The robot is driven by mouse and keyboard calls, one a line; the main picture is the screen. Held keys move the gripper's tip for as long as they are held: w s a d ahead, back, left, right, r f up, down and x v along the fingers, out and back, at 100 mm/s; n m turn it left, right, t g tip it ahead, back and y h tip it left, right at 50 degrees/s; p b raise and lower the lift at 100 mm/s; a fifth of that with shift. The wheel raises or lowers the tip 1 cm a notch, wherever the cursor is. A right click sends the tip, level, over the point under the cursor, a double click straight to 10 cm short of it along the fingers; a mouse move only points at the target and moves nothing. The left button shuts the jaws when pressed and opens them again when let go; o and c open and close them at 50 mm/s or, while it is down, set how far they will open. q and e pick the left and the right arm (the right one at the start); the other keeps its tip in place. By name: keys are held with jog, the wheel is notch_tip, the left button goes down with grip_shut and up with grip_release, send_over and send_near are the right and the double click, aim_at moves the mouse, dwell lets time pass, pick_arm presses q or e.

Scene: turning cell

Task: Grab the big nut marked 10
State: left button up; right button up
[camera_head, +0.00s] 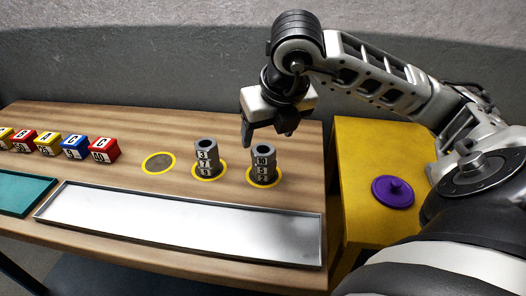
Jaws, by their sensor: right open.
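The big nut marked 10 (264,151) is a grey ring at the top of the right-hand stack, above nuts that seem to be marked 5 (263,170) and 2 (263,179). The stack stands in a yellow ring on the wooden table. My right gripper (268,131) is open and empty. It points down just above and around the top of this stack in the picture, apart from the nut as far as I can tell. My left gripper is not in view.
Another nut stack (207,156) stands to the left, beside an empty yellow ring (158,162). Several coloured lettered blocks (75,146) line the left. A metal tray (180,219) and a teal tray (22,193) lie in front. A purple lid (393,191) sits on a yellow surface (362,150).

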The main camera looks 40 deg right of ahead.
aim_at(262, 148)
jog(key=shift+w+p+x, duration=0.1)
jog(key=shift+p+x, duration=0.1)
jog(key=shift+x, duration=1.3)
jog(key=shift+w+p+x, duration=0.15)
jog(key=shift+p+x, duration=0.05)
jog(key=shift+x, duration=1.3)
jog(key=shift+d+r, duration=0.15)
jog(key=shift+r, duration=0.1)
jog(key=c, duration=1.2)
